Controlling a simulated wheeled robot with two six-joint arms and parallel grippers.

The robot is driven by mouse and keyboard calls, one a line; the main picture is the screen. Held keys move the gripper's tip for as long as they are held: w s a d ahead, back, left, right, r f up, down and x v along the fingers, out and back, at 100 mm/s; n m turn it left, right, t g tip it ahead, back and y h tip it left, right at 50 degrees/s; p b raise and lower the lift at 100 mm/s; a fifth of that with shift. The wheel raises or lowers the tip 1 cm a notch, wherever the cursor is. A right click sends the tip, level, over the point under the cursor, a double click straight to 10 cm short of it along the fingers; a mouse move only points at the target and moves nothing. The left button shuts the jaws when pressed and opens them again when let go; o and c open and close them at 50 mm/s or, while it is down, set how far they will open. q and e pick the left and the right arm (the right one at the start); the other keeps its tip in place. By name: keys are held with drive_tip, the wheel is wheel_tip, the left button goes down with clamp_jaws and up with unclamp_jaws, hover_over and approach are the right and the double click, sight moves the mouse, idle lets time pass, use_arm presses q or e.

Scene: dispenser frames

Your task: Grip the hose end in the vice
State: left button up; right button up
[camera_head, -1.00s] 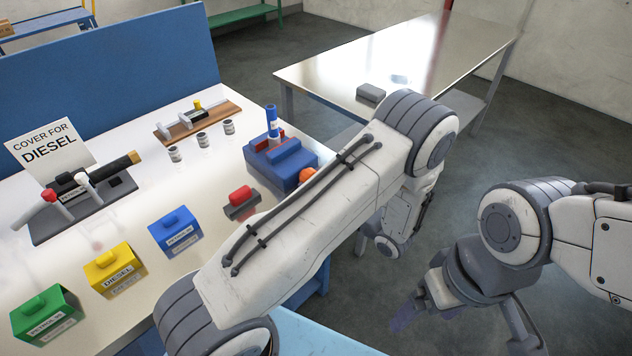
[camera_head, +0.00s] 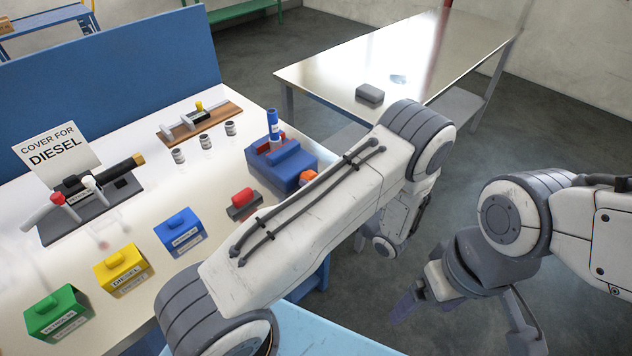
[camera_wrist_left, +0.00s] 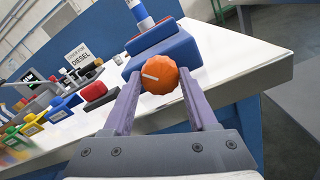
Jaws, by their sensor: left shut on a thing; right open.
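The blue vice (camera_head: 283,165) stands at the right edge of the white workbench, with red parts at its jaws. The hose end (camera_head: 273,124), a blue tube with a white band, stands upright at the jaws. It also shows in the left wrist view (camera_wrist_left: 141,12), cut off at the top. An orange knob (camera_head: 307,177) is on the vice's near side. In the left wrist view my left gripper (camera_wrist_left: 160,80) is shut on this knob (camera_wrist_left: 157,74), which has a white mark. In the head view my arm hides that gripper. My right gripper (camera_head: 408,300) is open over the floor, away from the bench.
A red-topped block (camera_head: 242,202) lies left of the vice. Blue (camera_head: 180,233), yellow (camera_head: 123,270) and green (camera_head: 58,314) boxes line the bench's near side. Behind are small jars (camera_head: 205,141), a wooden board (camera_head: 200,122) and a diesel sign (camera_head: 57,150). A metal table (camera_head: 400,65) stands beyond.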

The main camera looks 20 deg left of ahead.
idle(0.3)
use_arm(q)
drive_tip(key=o, duration=1.4)
drive_tip(key=shift+b+v, duration=1.15)
drive_tip(key=shift+v, duration=4.1)
drive_tip(key=shift+r, duration=0.1)
